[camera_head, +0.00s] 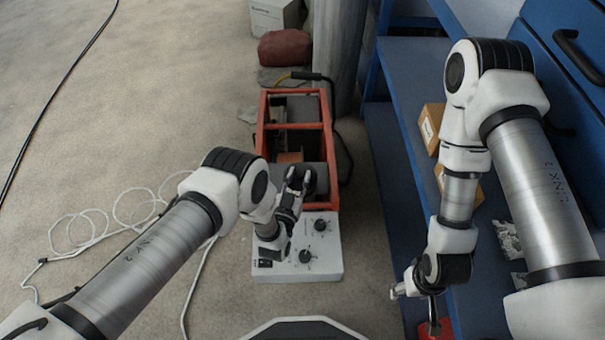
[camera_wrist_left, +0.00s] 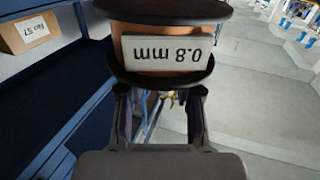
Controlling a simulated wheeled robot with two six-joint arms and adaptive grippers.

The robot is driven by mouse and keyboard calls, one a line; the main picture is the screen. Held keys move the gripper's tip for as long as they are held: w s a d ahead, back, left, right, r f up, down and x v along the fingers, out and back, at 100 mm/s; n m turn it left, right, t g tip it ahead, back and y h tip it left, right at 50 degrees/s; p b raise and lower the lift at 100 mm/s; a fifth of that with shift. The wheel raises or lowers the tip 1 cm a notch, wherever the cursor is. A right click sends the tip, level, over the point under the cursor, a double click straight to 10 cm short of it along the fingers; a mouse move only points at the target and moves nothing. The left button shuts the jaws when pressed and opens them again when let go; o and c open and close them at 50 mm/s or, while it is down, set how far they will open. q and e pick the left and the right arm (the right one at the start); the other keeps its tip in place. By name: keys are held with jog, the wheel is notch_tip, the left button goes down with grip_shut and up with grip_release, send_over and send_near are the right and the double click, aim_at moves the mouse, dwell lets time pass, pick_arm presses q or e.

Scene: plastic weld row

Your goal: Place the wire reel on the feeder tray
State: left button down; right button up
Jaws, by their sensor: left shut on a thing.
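The wire reel (camera_wrist_left: 165,50) has dark round flanges, a copper-brown winding and a white label reading 0.8 mm, upside down in the left wrist view. My left gripper (camera_wrist_left: 158,105) is shut on it, with one finger on each side below the lower flange. In the head view my left gripper (camera_head: 297,182) is over the near part of the orange-framed machine (camera_head: 331,150). A copper-brown patch (camera_head: 290,157) shows just beyond its fingertips. I cannot single out the feeder tray. My right gripper (camera_head: 416,295) hangs by the blue shelving; its opening is unclear.
A white control box with knobs (camera_head: 318,262) forms the machine's near end. Blue shelving (camera_head: 392,145) with cardboard boxes (camera_head: 431,127) stands on the right. A red sack (camera_head: 285,48) lies behind the machine. White cable (camera_head: 115,222) coils on the floor at left.

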aim_at(301, 170)
pick_arm(q)
jog(key=x, duration=0.1)
jog(key=b+x, duration=0.1)
jog(key=x, duration=0.3)
jog(key=shift+w+f+b, duration=0.15)
jog(key=shift+f+b, duration=0.1)
jog(key=shift+b, duration=0.15)
jog(key=shift+w+f, duration=0.15)
jog(key=shift+f, duration=0.1)
notch_tip(301, 170, down, 3)
jog(key=b, duration=0.3)
jog(key=shift+f+b, duration=0.1)
jog(key=shift+b, duration=0.25)
jog(key=c, duration=0.8)
grip_release()
